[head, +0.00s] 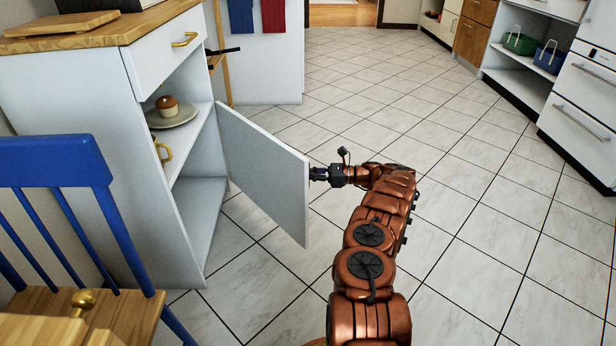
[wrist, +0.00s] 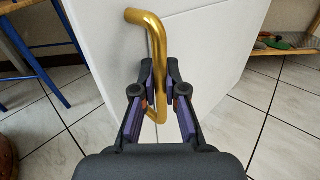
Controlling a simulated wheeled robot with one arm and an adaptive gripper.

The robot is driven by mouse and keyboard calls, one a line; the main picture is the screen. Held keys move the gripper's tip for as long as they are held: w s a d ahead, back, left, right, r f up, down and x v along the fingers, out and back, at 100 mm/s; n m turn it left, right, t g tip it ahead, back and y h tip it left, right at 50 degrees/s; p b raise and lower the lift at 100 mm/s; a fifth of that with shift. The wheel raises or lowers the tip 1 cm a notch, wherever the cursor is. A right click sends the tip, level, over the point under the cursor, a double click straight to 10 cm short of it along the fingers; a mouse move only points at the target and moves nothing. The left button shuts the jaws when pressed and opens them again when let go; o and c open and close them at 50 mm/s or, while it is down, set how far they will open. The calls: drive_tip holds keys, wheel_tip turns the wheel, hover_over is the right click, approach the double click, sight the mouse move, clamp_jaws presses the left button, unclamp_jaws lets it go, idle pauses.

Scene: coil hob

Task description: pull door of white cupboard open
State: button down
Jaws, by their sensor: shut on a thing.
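The white cupboard (head: 75,115) stands at the left in the head view. Its door (head: 262,172) is swung well out from the front, so the inside shows. The door also fills the middle of the wrist view (wrist: 205,45). A gold bar handle (wrist: 148,32) is on the door's outer face; in the head view the door hides it. My gripper (wrist: 157,108) is shut on the lower part of this handle. In the head view my gripper (head: 322,174) is at the door's right edge, partly hidden behind it.
Inside the cupboard, a shelf holds a plate (head: 174,118) with a brown-and-white item and a gold-handled cup (head: 163,152). A blue chair (head: 58,165) stands in front at the left. Tiled floor (head: 440,190) is clear to the right. Open shelves with baskets (head: 550,57) stand far right.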

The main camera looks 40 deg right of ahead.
drive_tip(key=c, duration=1.2)
unclamp_jaws()
drive_tip(key=shift+s+d, duration=0.1)
drive_tip(key=v, duration=0.7)
drive_tip(key=shift+s+d, duration=0.1)
drive_tip(key=shift+d, duration=0.05)
